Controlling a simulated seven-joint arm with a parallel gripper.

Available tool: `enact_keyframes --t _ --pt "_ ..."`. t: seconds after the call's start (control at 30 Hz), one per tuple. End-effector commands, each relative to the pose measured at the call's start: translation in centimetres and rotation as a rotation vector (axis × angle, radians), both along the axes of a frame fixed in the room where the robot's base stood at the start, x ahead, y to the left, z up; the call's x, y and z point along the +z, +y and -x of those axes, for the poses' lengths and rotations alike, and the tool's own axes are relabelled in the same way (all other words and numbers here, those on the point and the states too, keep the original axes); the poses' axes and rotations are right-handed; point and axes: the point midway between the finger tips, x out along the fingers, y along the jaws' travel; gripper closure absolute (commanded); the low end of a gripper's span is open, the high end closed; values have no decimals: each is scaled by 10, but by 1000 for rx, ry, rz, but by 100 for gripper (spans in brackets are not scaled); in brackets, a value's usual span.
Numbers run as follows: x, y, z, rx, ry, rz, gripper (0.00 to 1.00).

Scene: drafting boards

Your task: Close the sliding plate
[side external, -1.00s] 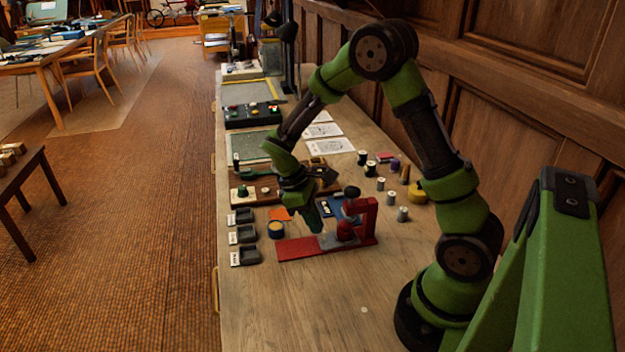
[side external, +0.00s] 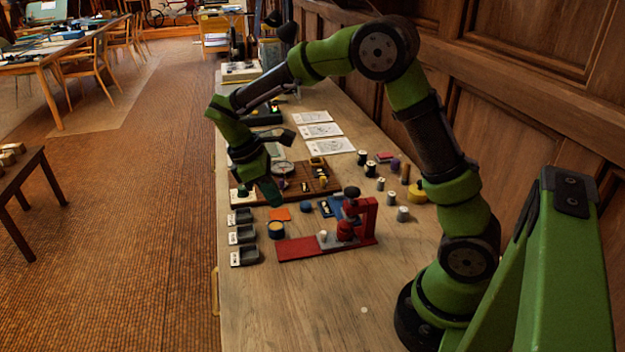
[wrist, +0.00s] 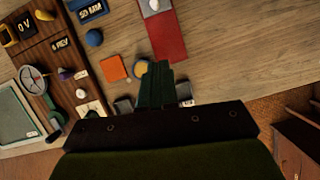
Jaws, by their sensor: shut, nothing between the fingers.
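A red fixture (side external: 298,249) lies on the bench, with a long flat base and an upright at its right end. A grey plate with a pale knob (side external: 323,236) sits on its base near the upright; I take this as the sliding plate. In the wrist view the red base (wrist: 168,38) runs to the top edge, where the pale knob (wrist: 153,5) is partly cut off. My gripper (side external: 273,197) is shut and empty, above the bench beyond the fixture and apart from it. Its dark green fingers (wrist: 161,84) show in the wrist view.
A wooden panel (side external: 318,188) with a dial and knobs lies beyond the fixture. Several small grey trays (side external: 243,257) line the left edge. A yellow-topped round pot (side external: 276,230) and orange square (side external: 280,214) sit near the gripper. Spools stand at right.

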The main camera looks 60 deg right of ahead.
Motion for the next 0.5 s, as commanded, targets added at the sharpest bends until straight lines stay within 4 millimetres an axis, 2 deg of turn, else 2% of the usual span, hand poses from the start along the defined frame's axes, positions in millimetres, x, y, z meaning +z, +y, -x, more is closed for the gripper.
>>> enact_keyframes --t 0.17,0.5 --pt "-22 -6 8 -6 4 -1 100" --pt "-89 -22 30 -8 7 0 100"
